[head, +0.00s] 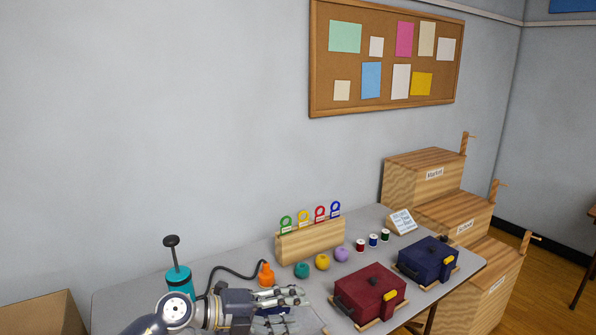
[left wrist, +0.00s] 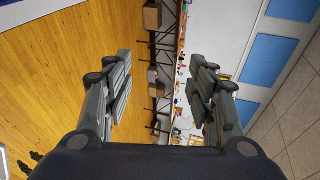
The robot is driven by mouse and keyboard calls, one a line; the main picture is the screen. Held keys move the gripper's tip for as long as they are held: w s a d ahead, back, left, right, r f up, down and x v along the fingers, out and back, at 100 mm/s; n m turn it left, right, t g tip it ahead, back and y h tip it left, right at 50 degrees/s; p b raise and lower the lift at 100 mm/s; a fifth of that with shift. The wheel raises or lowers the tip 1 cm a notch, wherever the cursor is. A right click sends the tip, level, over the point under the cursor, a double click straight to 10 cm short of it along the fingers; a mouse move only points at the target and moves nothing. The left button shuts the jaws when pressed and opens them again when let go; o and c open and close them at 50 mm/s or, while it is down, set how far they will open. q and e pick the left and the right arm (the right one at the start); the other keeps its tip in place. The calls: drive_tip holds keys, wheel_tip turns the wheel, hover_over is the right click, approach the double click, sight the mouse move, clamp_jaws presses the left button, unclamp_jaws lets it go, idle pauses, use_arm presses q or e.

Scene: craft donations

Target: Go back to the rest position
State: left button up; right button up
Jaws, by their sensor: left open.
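My right gripper is in neither view.
The table holds a teal pump (head: 179,281), an orange bottle (head: 266,275), a wooden rack (head: 312,241), yarn balls (head: 322,262), spools (head: 373,240), a red box (head: 369,291) and a blue box (head: 428,259). Wooden steps (head: 424,180) stand behind. A cardboard box (head: 45,315) is at left.

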use_arm(q)
wheel_tip(320, 180, up, 8)
drive_tip(key=n+t, duration=1)
drive_tip(key=s+a+f+n+y, duration=0.3)
drive_tip(key=a+f+n+y, duration=0.3)
drive_tip(key=a+n+y, duration=0.15)
drive_tip(key=s+a+f+n+y, duration=0.3)
drive_tip(key=a+f+n+y, duration=0.3)
drive_tip(key=a+n, duration=0.25)
drive_tip(key=s+a+f+n+g, duration=0.15)
drive_tip(key=s+f+g, duration=0.5)
drive_tip(key=s, duration=0.75)
drive_tip(key=s+a+f+n+g, duration=0.1)
drive_tip(key=s+f+n+g, duration=0.2)
drive_tip(key=s+f+g, duration=0.7)
drive_tip(key=s+f+t, duration=0.2)
drive_tip(key=s+f, duration=0.1)
drive_tip(key=f, duration=1)
drive_tip(key=s+f+t, duration=0.2)
drive_tip(key=f, duration=1.1)
drive_tip(key=s+a+f+g, duration=0.1)
drive_tip(key=s+a+f, duration=0.2)
drive_tip(key=s+f, duration=1.1)
drive_tip(key=s+m, duration=0.1)
drive_tip(key=s, duration=0.2)
drive_tip(key=shift+f, duration=0.4)
